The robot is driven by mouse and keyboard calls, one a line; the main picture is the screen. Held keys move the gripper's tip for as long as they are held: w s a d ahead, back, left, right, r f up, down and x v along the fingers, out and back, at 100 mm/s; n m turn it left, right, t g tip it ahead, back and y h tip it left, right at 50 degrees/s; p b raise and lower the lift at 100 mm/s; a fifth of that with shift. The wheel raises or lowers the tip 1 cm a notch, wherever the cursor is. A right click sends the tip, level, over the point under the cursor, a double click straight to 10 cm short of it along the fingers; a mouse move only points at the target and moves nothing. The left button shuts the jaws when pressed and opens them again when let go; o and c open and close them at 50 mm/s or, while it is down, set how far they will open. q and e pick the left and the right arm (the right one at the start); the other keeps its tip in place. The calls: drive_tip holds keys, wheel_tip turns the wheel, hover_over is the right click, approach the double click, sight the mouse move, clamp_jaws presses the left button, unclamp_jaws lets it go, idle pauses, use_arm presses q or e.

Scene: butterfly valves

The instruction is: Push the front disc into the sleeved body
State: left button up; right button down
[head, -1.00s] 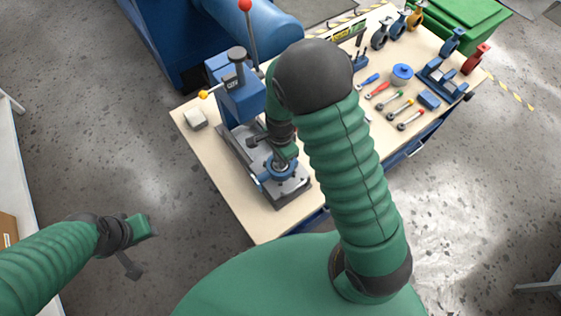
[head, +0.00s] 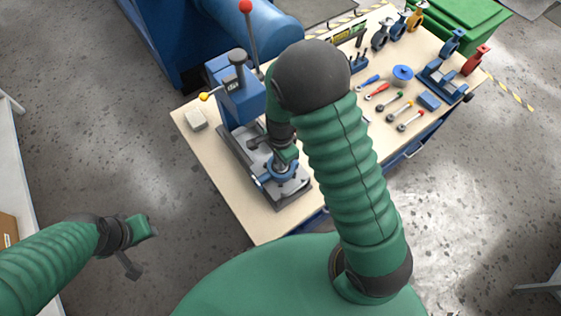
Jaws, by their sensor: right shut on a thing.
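A blue valve body (head: 267,178) lies on the grey base of the press fixture, near the front end of the workbench. A small grey disc (head: 281,164) stands at the body's opening, partly hidden by my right gripper. My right gripper (head: 284,159) reaches down from above and is shut on the disc. I cannot tell how deep the disc sits in the body, and the sleeve is not clear. My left gripper (head: 138,248) hangs over the floor at the left, away from the bench; its jaw opening cannot be made out.
The blue press (head: 237,92) with a red-knobbed lever stands just behind the fixture. A pale block (head: 195,119) lies left of it. Tools, a blue round container (head: 402,76) and several valve bodies occupy the bench's right side. The bench's left front corner is clear.

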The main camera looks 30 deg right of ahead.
idle(0.4)
drive_tip(key=c, duration=1.3)
unclamp_jaws()
wheel_tip(320, 180, up, 7)
drive_tip(key=p, duration=0.7)
drive_tip(key=shift+r, duration=0.15)
drive_tip(key=s+r+n+t+b, duration=0.1)
drive_tip(key=s+n+b, duration=0.1)
drive_tip(key=n, duration=0.3)
drive_tip(key=s+a+r+n+b, duration=0.1)
drive_tip(key=s+r+n+b, duration=0.1)
drive_tip(key=n, duration=0.4)
drive_tip(key=s+r+n+t+b, duration=0.1)
drive_tip(key=s+r+n+b, duration=0.1)
drive_tip(key=s+n+b, duration=0.1)
drive_tip(key=shift+s+a+r+n+t, duration=0.15)
drive_tip(key=shift+s+n, duration=0.1)
drive_tip(key=shift+n, duration=0.35)
drive_tip(key=shift+s+a+f+n+t, duration=0.1)
drive_tip(key=shift+s+n+t, duration=0.1)
drive_tip(key=shift+n, duration=0.4)
